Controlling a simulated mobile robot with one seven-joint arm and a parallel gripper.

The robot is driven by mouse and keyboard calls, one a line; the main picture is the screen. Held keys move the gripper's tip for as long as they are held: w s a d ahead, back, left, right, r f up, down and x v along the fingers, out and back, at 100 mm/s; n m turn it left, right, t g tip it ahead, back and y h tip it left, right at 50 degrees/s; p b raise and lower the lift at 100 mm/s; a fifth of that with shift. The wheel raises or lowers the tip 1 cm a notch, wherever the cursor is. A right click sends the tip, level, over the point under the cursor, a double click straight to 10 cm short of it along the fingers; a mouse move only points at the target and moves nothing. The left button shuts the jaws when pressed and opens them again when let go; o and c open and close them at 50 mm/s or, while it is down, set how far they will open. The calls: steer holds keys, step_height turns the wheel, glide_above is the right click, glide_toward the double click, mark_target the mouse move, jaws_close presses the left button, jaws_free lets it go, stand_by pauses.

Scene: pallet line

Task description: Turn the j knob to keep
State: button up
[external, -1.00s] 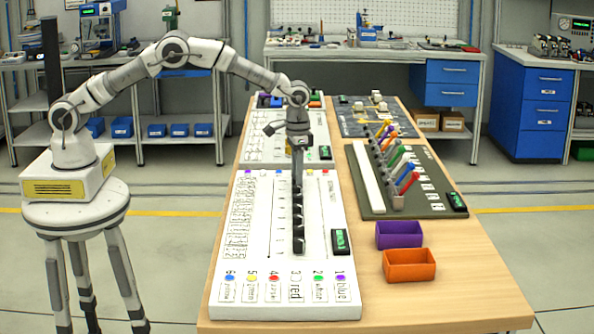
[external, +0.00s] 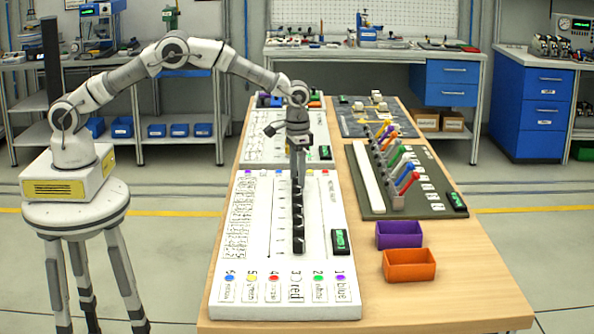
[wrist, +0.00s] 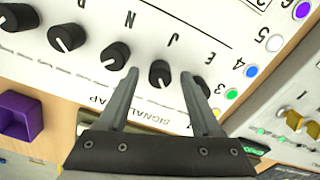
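The white signal panel (external: 228,297) lies on the table with a row of black knobs along its middle. In the wrist view the knob beside the letter J (wrist: 160,74) sits between the fingers of my gripper (wrist: 160,72). The fingers are apart, one on each side of it, with visible gaps. A white mark shows on the knob. Other knobs stand on both sides, one (wrist: 115,55) close outside the left finger and one (wrist: 201,87) partly hidden by the right finger. In the external view my gripper (external: 298,178) points down over the far part of the row and hides the J knob.
A small black display with green digits (external: 341,241) is on the panel's right side. Coloured dots and word labels line its near edge; I cannot read "keep". A purple bin (external: 399,235), an orange bin (external: 410,265) and a lever board (external: 375,208) stand to the right.

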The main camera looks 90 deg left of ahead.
step_height(320, 180, up, 18)
steer(key=shift+f+p, duration=0.25)
steer(key=shift+p, duration=0.2)
stand_by(0.4)
